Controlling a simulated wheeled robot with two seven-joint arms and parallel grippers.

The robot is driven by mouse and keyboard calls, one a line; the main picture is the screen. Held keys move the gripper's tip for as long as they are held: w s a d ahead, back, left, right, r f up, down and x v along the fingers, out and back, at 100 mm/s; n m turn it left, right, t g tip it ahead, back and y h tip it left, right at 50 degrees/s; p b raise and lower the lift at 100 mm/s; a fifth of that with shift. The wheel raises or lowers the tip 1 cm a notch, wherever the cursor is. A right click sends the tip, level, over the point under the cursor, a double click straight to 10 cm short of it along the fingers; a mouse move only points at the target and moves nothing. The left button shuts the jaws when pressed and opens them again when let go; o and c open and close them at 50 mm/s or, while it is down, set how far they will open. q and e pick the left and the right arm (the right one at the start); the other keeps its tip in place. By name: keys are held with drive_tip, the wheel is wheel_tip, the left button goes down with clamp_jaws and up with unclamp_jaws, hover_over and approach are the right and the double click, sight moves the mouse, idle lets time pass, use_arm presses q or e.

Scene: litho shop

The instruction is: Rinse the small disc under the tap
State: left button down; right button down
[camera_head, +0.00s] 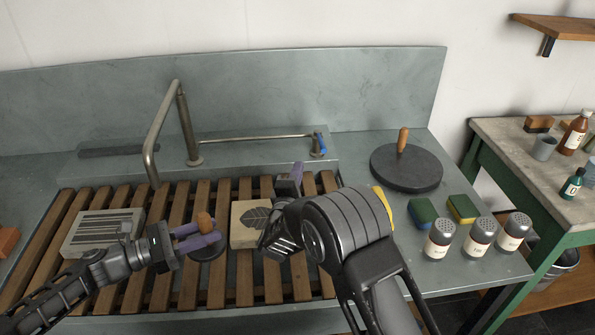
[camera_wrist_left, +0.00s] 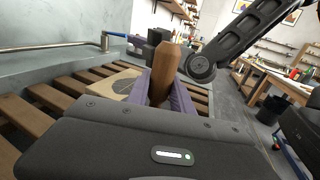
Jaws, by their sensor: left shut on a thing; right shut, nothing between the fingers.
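The small disc (camera_head: 209,251) is dark, with a wooden knob (camera_head: 204,221) on top. It is at the slatted rack (camera_head: 245,275); I cannot tell whether it touches the slats. My left gripper (camera_head: 205,235) is shut on the knob, its purple fingers on either side; the knob also shows in the left wrist view (camera_wrist_left: 165,72). The tap (camera_head: 151,140) is a bent metal pipe with its outlet end low over the rack, to the left of and behind the disc. Its long lever ends in a blue grip (camera_head: 321,144). My right gripper (camera_head: 295,172) is shut and empty, in front of that grip.
On the rack lie a pale leaf-printed stone (camera_head: 243,235), right of the disc, and a grey striped stone (camera_head: 88,236) at the left. A large dark disc (camera_head: 405,174), two sponges (camera_head: 422,212) and several shakers (camera_head: 439,241) stand on the right counter.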

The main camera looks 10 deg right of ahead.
use_arm(q)
drive_tip(key=shift+s+d+r+p, duration=0.15)
drive_tip(key=shift+s+d+p, duration=0.35)
drive_tip(key=shift+s+d, duration=0.5)
drive_tip(key=shift+w+d, duration=0.1)
drive_tip(key=shift+w, duration=0.05)
drive_tip(key=shift+r, duration=0.1)
idle(0.7)
drive_tip(key=s+d+r+p, duration=0.3)
drive_tip(key=r+p, duration=0.1)
drive_tip(key=p, duration=0.1)
drive_tip(key=shift+d+p, duration=0.3)
drive_tip(key=shift+d, duration=0.1)
drive_tip(key=shift+s+f, duration=0.1)
drive_tip(key=shift+s, duration=0.05)
idle(1.1)
